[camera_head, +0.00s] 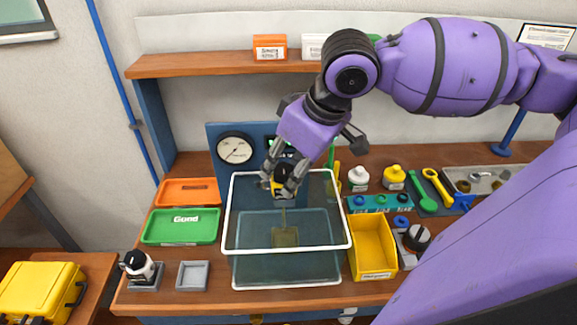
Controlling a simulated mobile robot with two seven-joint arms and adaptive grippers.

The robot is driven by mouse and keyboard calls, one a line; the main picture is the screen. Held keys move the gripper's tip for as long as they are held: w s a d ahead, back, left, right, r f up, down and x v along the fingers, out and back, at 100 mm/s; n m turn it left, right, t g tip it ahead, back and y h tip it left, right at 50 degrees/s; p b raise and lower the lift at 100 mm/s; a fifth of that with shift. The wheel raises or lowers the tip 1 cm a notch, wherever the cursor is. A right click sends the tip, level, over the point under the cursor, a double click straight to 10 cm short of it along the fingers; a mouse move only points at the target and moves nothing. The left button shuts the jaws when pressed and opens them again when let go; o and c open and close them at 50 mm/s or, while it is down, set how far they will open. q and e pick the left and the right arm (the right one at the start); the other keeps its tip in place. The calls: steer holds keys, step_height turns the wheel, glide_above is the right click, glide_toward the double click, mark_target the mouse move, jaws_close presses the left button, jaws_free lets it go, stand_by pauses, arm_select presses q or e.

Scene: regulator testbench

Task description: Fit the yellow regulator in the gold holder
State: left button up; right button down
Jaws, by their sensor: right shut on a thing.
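My right gripper (279,187) comes down from the upper right and is over the clear tank. It is shut on the yellow regulator (279,188), which is dark with a yellow part and partly hidden by the fingers. The gold holder (285,237) is a small square piece low inside the tank, seen through its clear wall, below the gripper. The regulator is above the holder and apart from it. My left gripper is not in view.
The white-rimmed clear tank (290,248) surrounds the holder. A panel with a gauge (235,149) stands behind it. A green tray (180,227) and a grey square holder (193,275) are at left. A yellow bin (373,248) stands close at right, with bottles and tools beyond.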

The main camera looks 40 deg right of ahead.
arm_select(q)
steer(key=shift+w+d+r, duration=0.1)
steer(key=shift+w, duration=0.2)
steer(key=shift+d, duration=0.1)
arm_select(e)
steer(key=shift+f, duration=0.2)
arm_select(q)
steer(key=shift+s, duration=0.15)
arm_select(e)
steer(key=shift+f, duration=0.15)
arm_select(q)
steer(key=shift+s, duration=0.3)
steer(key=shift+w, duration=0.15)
arm_select(e)
steer(key=shift+f, duration=0.1)
steer(key=shift+f, duration=0.1)
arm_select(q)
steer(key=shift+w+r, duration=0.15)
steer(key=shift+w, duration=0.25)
arm_select(e)
steer(key=shift+f, duration=0.35)
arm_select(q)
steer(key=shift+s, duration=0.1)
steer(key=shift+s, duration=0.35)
